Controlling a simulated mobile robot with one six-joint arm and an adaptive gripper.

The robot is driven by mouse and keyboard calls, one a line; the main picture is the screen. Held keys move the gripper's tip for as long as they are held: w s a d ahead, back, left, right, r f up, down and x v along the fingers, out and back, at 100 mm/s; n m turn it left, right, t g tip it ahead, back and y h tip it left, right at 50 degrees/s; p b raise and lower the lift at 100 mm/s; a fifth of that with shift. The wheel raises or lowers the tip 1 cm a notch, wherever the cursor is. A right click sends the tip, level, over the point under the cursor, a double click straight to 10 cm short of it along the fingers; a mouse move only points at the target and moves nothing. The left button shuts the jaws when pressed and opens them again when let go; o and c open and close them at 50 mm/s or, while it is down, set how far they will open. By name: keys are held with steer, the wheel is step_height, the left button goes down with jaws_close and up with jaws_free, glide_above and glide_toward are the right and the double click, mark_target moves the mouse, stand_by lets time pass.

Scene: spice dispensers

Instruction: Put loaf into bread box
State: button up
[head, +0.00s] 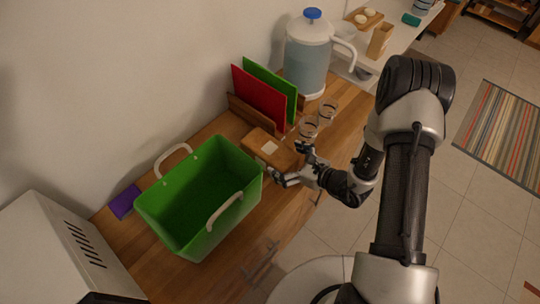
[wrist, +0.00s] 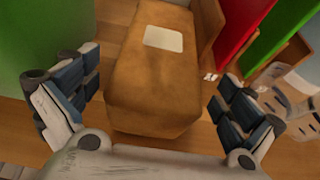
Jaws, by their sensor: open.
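The loaf (head: 262,150) is a brown block with a pale label on top. It lies on the wooden counter between the green bin and the upright boards. In the wrist view the loaf (wrist: 153,75) lies between my two fingers, with space on both sides. My gripper (head: 289,165) is open at the loaf's near end, and its fingers (wrist: 150,105) do not touch the loaf. The green bin (head: 165,215), with two pale handles, stands open to the left and looks empty. Nothing in view is clearly marked as a bread box.
Red (head: 259,97) and green (head: 272,80) boards stand in a wooden holder behind the loaf. Glass jars (head: 308,128) and a large jug (head: 308,55) stand to the right. A purple block (head: 123,202) and a white appliance (head: 65,250) are at left.

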mark_target(276, 156)
steer(key=x, duration=0.4)
steer(key=shift+s+a+f+b, duration=0.1)
steer(key=shift+b, duration=0.25)
steer(key=shift+c, duration=0.5)
steer(key=c, duration=1.4)
